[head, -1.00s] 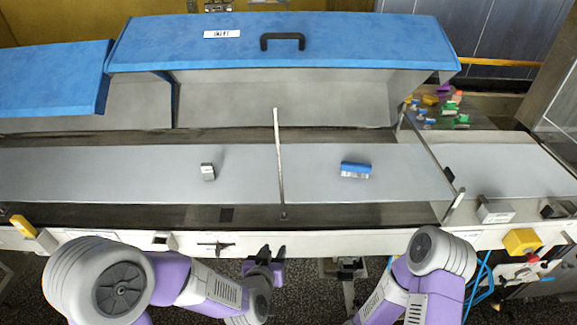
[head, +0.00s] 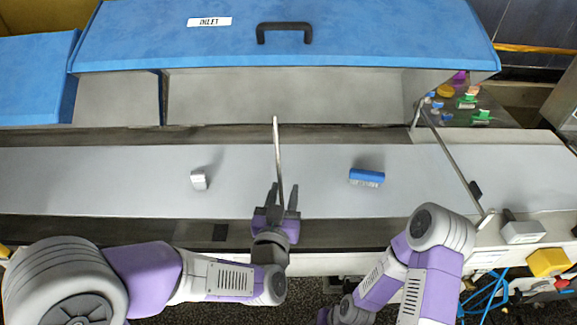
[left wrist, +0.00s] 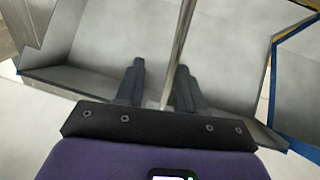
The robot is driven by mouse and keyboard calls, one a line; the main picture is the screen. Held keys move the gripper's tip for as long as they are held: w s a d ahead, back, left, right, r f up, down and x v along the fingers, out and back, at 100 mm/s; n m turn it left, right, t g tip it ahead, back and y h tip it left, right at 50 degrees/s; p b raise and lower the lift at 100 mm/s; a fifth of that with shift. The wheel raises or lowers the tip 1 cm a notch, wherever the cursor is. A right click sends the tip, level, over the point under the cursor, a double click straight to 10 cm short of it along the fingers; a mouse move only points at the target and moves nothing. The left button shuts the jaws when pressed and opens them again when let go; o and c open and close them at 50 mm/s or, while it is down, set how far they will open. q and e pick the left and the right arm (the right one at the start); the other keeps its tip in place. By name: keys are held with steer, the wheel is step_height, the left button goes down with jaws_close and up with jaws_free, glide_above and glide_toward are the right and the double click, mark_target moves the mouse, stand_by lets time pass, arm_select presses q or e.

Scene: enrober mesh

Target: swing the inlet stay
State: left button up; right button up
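The inlet stay (head: 277,150) is a thin pale metal rod rising from the front side of the belt, its free top end just below the open blue hood labelled INLET (head: 350,45). My left gripper (head: 282,186) is at the lower part of the rod, with one finger on each side. In the left wrist view the stay (left wrist: 181,35) runs up between the two dark fingers of the gripper (left wrist: 160,68), with gaps beside it. The fingers are open. The rod's foot is hidden behind my gripper. My right gripper is out of view; only its arm shows.
A grey-white block (head: 198,180) and a blue-topped brush-like block (head: 366,177) lie on the belt (head: 100,180). A second rod (head: 450,160) leans at the right end of the hood. Coloured small items (head: 470,100) lie beyond it. The belt around the stay is clear.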

arm_select(q)
steer(key=w+d, duration=0.1)
steer(key=w, duration=0.5)
steer(key=shift+p, duration=0.45)
jaws_close()
